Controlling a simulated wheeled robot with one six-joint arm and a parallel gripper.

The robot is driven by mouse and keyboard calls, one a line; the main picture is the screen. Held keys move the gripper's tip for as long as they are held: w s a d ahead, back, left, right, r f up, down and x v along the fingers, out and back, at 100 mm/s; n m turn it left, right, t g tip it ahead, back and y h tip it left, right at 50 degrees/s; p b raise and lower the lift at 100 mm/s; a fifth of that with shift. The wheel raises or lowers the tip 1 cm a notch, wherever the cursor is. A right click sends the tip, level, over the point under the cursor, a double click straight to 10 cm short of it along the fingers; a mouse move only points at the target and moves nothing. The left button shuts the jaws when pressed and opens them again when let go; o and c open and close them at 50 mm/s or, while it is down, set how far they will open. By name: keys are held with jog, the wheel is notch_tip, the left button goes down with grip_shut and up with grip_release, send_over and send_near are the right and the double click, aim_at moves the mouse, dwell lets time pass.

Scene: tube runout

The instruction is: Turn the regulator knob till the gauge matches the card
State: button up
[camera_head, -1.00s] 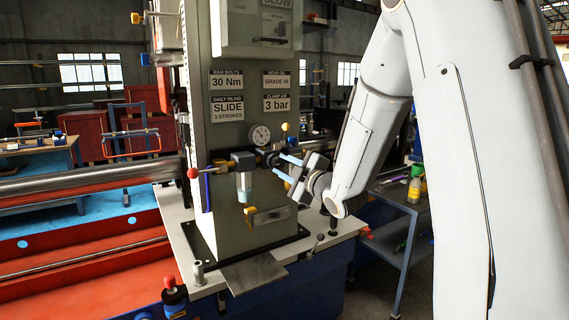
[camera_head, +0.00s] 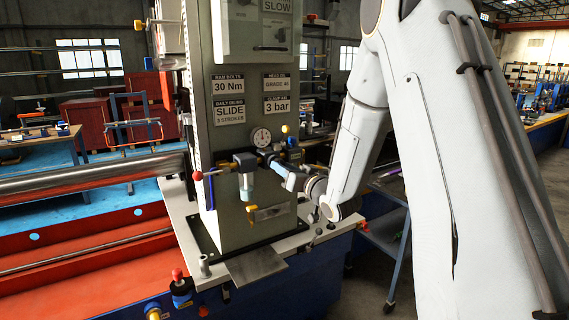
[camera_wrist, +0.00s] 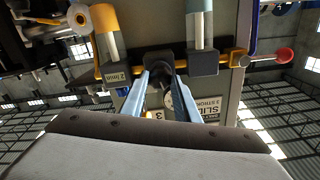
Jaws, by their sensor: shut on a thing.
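The round white gauge (camera_head: 261,137) is on the front of the grey machine column, its needle too small to read surely. The card (camera_head: 277,104) above it reads 3 bar. The dark regulator knob (camera_wrist: 160,66) is between my fingertips in the wrist view; in the head view it is mostly hidden by the fingers. My gripper (camera_head: 279,165) comes in from the right, below the gauge, its pale blue fingers shut on the knob. In the wrist view my gripper (camera_wrist: 163,78) hides most of the gauge (camera_wrist: 171,101).
A clear-bowled filter unit (camera_head: 245,172) hangs left of my gripper, with a red-tipped lever (camera_head: 197,175) farther left. Yellow fittings and a small dark box crowd the right side. A blue-framed cart (camera_head: 385,225) stands behind my arm.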

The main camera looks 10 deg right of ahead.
jog(key=shift+m+p, duration=0.3)
jog(key=shift+m, duration=0.5)
jog(key=o, duration=0.5)
jog(key=shift+m, duration=0.4)
jog(key=o, duration=0.4)
jog(key=shift+s, duration=0.1)
jog(key=p+v, duration=0.1)
jog(key=v, duration=0.5)
